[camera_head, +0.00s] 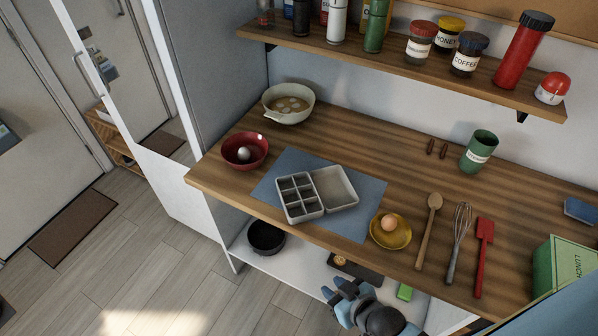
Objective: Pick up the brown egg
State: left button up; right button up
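The brown egg (390,221) rests in a small mustard-yellow dish (377,236) on the wooden counter, at the front edge of a blue mat. My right gripper (334,288) is at the bottom of the view, in front of and below the counter edge, to the lower left of the egg and apart from it. Its two blue fingertips stand apart with nothing seen between them. My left gripper is not in view.
A white egg (244,153) lies in a red bowl (236,165). A grey compartment box (311,213) sits on the blue mat (274,165). A wooden spoon (428,232), whisk (459,236) and red spatula (481,255) lie right of the dish. A shelf (400,70) overhangs the back.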

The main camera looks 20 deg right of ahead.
aim_at(389, 223)
jog(key=z, duration=1.45)
